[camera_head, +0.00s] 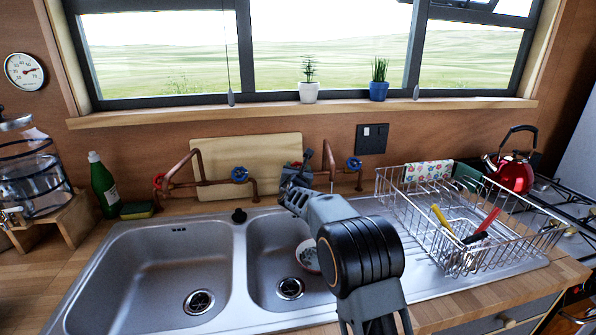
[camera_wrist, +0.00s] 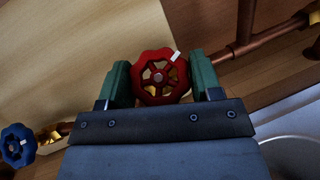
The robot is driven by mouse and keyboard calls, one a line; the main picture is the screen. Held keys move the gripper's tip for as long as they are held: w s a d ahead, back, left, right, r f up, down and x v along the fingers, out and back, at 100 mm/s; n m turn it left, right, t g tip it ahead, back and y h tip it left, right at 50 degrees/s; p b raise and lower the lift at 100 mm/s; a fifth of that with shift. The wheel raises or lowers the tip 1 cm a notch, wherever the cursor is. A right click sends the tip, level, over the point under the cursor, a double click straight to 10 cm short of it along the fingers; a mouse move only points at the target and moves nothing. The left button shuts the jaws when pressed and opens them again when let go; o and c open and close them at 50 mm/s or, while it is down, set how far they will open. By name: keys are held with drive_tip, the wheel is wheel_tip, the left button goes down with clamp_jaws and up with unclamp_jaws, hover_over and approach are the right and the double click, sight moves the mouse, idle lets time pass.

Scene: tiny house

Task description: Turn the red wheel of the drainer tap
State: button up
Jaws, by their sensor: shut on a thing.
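The red wheel (camera_wrist: 158,78) of the drainer tap sits between the two green fingers of my gripper (camera_wrist: 160,66) in the wrist view. A finger presses on each side of its rim, and a white mark shows at its upper right. In the head view my gripper (camera_head: 303,167) is at the left end of the right copper tap (camera_head: 331,160), where it largely hides the red wheel. The tap's blue wheel (camera_head: 354,163) is to the right; a blue wheel also shows at the lower left of the wrist view (camera_wrist: 14,145).
A second copper tap with a red wheel (camera_head: 158,181) and a blue wheel (camera_head: 240,174) stands left. A wooden board (camera_head: 225,160) leans on the wall behind. A wire dish rack (camera_head: 470,262) is right of my arm; the sink basins (camera_head: 165,262) are in front.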

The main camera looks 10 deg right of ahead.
drive_tip(key=shift+a+r+m+h+p, duration=0.1)
drive_tip(key=shift+r+m+h+p, duration=0.15)
drive_tip(key=shift+m+h+p, duration=0.3)
drive_tip(key=shift+r+m+g+h+p, duration=0.1)
drive_tip(key=shift+m+g+h+p, duration=0.7)
drive_tip(key=shift+m+p, duration=0.4)
drive_tip(key=m+g+h+p, duration=0.1)
drive_tip(key=m+h+p, duration=0.1)
drive_tip(key=m, duration=0.1)
drive_tip(key=shift+g, duration=0.4)
drive_tip(key=shift+f+m+g+h, duration=0.25)
drive_tip(key=shift+m+g+h, duration=0.1)
drive_tip(key=shift+m, duration=0.1)
drive_tip(key=o, duration=0.9)
drive_tip(key=shift+f, duration=0.1)
drive_tip(key=b+v, duration=0.1)
drive_tip(key=v, duration=1.2)
drive_tip(key=shift+s+a+b, duration=0.15)
drive_tip(key=shift+s+b, duration=0.2)
drive_tip(key=shift+b, duration=0.05)
